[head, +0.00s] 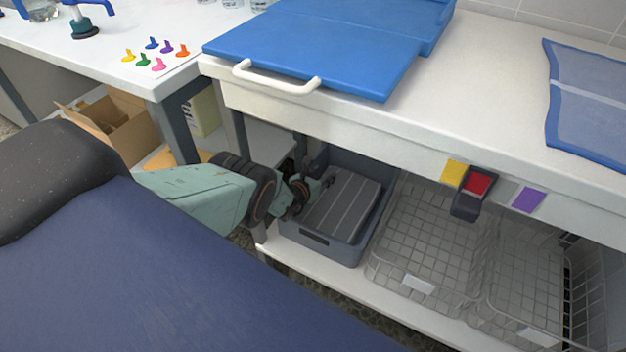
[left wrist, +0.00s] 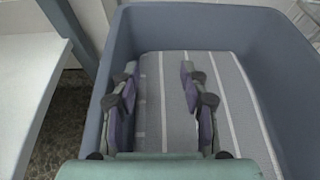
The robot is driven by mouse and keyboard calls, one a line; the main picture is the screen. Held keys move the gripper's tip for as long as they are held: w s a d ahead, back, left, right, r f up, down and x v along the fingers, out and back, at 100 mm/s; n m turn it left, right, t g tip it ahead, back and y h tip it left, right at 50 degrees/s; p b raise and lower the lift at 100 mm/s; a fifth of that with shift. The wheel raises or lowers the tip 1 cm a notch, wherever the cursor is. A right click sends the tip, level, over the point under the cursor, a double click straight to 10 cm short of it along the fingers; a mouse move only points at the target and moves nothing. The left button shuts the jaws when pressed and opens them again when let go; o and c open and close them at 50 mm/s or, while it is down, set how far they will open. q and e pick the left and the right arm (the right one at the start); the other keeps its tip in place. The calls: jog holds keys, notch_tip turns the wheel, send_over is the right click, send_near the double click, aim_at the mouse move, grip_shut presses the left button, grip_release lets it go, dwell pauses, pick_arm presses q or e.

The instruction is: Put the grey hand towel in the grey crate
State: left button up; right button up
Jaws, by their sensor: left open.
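The grey hand towel (head: 343,205), folded and with pale stripes, lies inside the grey crate (head: 317,245) on the shelf under the white counter. In the left wrist view the towel (left wrist: 233,110) lies flat on the crate's floor, with the crate wall (left wrist: 127,35) around it. My left gripper (head: 325,182) reaches into the crate from the left. In the left wrist view its two fingers (left wrist: 158,90) are apart over the towel, with nothing between them. Whether the fingertips touch the towel is unclear. My right gripper is not in view.
Wire baskets (head: 425,240) stand right of the crate on the same shelf (head: 285,255). The counter edge overhangs it, with a dark holder (head: 466,205) hanging down. A table leg stands left of the crate. A cardboard box (head: 125,125) is farther left.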

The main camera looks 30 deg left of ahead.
pick_arm(q)
jog(key=shift+p+v, duration=1.1)
jog(key=shift+p, duration=0.15)
jog(key=shift+s+r, duration=0.2)
jog(key=shift+s, duration=0.05)
jog(key=shift+s+a, duration=0.1)
jog(key=shift+s, duration=0.5)
jog(key=shift+v, duration=0.95)
jog(key=shift+p+v, duration=1.05)
jog(key=shift+v, duration=1.75)
